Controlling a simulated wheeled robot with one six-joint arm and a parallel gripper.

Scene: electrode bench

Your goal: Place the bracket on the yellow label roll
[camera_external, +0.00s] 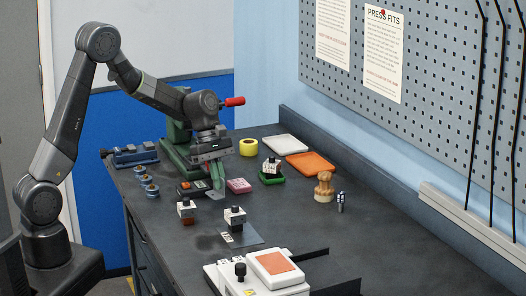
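The yellow label roll (248,147) lies on the bench to the right of the green press, with its top uncovered. My gripper (216,180) points down in front of the press, left of and nearer than the roll. A small grey flat piece (215,194) shows right under the fingertips; it may be the bracket, but it is too small to be sure. I cannot tell whether the fingers grip it, or whether it touches the bench.
A pink block (238,186) and a green-based block (271,172) stand close to my gripper. The green press (177,140) with its red handle (234,101) rises behind. White (280,143) and orange (310,163) trays lie behind right. Two small blocks stand in front.

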